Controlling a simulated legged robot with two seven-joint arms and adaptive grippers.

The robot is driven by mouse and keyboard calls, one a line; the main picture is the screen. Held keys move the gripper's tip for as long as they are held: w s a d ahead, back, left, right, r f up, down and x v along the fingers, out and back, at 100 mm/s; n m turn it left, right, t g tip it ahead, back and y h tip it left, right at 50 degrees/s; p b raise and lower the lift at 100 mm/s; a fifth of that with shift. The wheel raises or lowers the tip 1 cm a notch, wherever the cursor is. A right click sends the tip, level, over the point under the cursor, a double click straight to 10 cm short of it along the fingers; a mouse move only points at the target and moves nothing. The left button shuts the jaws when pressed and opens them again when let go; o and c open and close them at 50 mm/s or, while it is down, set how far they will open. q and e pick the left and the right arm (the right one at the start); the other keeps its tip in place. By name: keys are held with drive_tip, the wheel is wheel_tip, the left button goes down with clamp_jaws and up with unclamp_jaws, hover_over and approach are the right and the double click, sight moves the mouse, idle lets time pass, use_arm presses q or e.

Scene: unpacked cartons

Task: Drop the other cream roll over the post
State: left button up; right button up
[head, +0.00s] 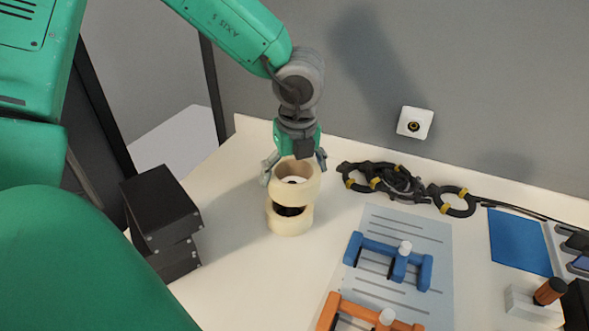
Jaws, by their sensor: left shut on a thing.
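My left gripper (294,168) points down and is shut on the upper cream roll (297,194), its fingers on either side of the roll's rim. The lower cream roll (290,228) sits on the table directly under it. A dark gap shows between the two rolls, so the upper one is held apart from the lower one, slightly tilted in the view. The post is mostly hidden by the rolls; I cannot tell whether its tip is inside the upper roll. My right gripper is not in view.
Black boxes (165,215) are stacked at the left. Coiled black cables (385,180) lie by the wall. A grey mat (440,240) at the right holds a blue clamp (378,249) and an orange one (350,308).

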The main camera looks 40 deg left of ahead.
use_arm(q)
drive_tip(key=shift+f+b, duration=0.7)
drive_tip(key=shift+f, duration=0.55)
drive_tip(key=o, duration=1)
wheel_tip(320, 180, up, 8)
drive_tip(key=p, duration=0.8)
